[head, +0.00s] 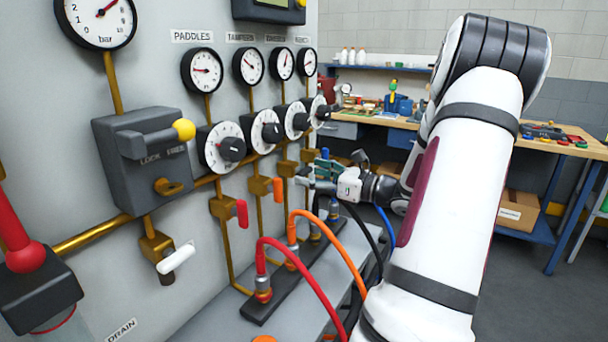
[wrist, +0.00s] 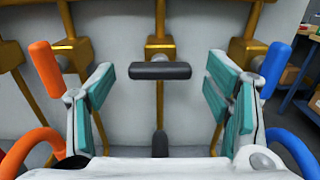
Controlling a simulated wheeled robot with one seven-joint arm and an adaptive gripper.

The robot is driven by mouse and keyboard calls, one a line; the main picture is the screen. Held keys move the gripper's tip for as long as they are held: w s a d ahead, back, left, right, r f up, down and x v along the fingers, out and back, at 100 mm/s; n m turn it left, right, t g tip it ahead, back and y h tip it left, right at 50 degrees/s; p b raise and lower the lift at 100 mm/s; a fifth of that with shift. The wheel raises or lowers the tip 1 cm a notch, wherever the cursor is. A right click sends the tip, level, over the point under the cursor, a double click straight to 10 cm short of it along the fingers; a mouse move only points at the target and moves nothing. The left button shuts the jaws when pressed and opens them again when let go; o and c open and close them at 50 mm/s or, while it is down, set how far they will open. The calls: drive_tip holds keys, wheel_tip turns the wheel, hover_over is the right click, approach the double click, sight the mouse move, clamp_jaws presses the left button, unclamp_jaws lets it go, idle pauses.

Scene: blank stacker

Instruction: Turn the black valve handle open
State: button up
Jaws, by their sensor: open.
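The black valve handle (wrist: 160,71) shows in the middle of the wrist view as a horizontal bar in front of a brass valve body (wrist: 160,48) on a vertical pipe. My gripper (wrist: 160,88) is open, with one teal-padded finger on each side of the handle and a clear gap at both ends. Nothing is between the pads at the near end. In the head view my gripper (head: 316,181) is at the panel, right of the orange handle (head: 278,190); it hides the black handle there.
In the wrist view an orange handle (wrist: 44,70) is beside my left finger and a blue handle (wrist: 275,69) beside my right finger. Red (head: 307,282) and orange (head: 345,255) hoses arc below my arm. A workbench (head: 570,140) stands behind on the right.

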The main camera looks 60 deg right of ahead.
drive_tip(key=shift+w+a, duration=0.1)
drive_tip(key=shift+w, duration=1.1)
drive_tip(key=c, duration=1.2)
drive_tip(key=shift+o, duration=0.2)
